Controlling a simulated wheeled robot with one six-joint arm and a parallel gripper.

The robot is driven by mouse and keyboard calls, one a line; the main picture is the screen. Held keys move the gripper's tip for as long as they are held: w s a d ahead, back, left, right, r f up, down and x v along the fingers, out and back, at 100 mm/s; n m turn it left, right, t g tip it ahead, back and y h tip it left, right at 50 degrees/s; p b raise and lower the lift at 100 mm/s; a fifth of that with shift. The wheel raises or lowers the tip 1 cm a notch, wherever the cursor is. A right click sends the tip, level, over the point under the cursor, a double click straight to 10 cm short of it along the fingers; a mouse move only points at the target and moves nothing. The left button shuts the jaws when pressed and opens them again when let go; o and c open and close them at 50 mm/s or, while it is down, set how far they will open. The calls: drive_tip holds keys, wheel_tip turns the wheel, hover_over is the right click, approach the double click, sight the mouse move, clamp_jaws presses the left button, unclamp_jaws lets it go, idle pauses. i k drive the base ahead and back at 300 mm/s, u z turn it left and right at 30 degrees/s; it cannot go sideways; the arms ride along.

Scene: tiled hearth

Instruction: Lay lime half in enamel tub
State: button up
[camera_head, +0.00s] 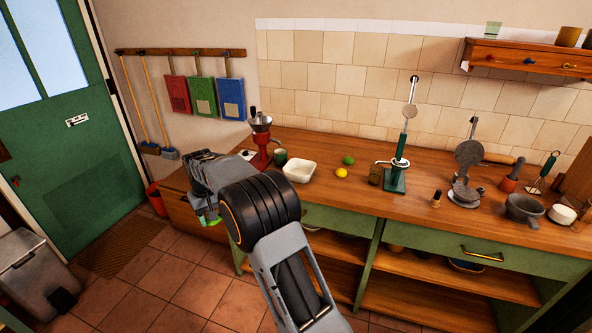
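A white enamel tub (299,171) with a rectangular rim stands on the wooden counter, left of the middle. A small green lime piece (348,160) lies on the counter right of the tub; I cannot tell if it is a half or whole. My gripper (207,219) hangs left of and lower than the tub, off the counter's left front, apart from both. A bright green patch shows at its tip; I cannot tell whether it is a held thing or part of the fingers. My arm hides part of the counter front.
A lemon (341,173) lies just in front of the lime. A dark green mug (280,157) and red grinder (261,145) stand left of the tub. A small brown box (376,174) and green press (396,175) stand to the right.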

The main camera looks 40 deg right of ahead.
sight(348, 160)
drive_tip(key=z, duration=0.55)
drive_tip(key=i, duration=1.25)
drive_tip(key=z, duration=0.75)
